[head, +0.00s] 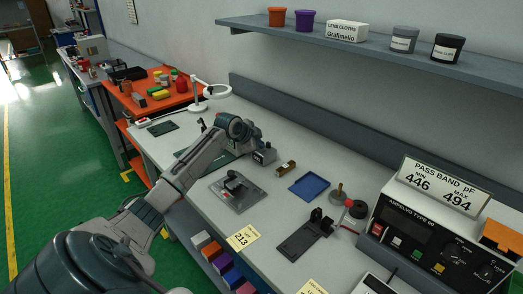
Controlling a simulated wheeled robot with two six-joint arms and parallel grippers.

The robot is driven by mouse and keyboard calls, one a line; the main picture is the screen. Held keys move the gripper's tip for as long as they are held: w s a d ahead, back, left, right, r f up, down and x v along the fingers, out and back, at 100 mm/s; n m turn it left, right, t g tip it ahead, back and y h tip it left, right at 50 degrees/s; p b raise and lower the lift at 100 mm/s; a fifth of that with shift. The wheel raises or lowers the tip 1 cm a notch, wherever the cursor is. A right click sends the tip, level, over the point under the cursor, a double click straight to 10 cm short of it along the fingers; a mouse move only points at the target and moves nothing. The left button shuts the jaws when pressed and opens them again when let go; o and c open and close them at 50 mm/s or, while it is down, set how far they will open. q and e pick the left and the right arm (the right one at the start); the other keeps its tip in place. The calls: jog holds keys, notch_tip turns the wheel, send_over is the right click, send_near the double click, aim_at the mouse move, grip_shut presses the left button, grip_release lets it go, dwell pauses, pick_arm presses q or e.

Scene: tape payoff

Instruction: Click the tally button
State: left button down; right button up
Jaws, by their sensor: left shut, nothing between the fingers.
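My left arm reaches in from the lower left over the bench, and its gripper (259,147) points down at the back of the worktop. It is shut and empty. Right under and against it in the picture is a small dark grey box (265,158) with a pale patch on its front, which looks like the tally counter. Its button cannot be made out, and the gripper covers the top of the box. I cannot tell whether the fingers touch it. My right gripper is not in view.
A small brown block (286,168) and a blue tray (309,187) lie to the right of the box. A grey plate fixture (238,195) is in front. A dark tape stand (306,236) and a meter (425,240) stand further right. A shelf (380,53) runs above.

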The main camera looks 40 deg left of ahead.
pick_arm(q)
jog(key=shift+f, duration=0.35)
dwell(0.6)
jog(key=shift+r+p, duration=0.4)
jog(key=shift+r, duration=0.1)
jog(key=shift+r+p, duration=0.35)
jog(key=shift+r, duration=0.05)
jog(key=shift+r, duration=0.1)
notch_tip(320, 180, up, 5)
jog(key=p, duration=0.4)
dwell(0.5)
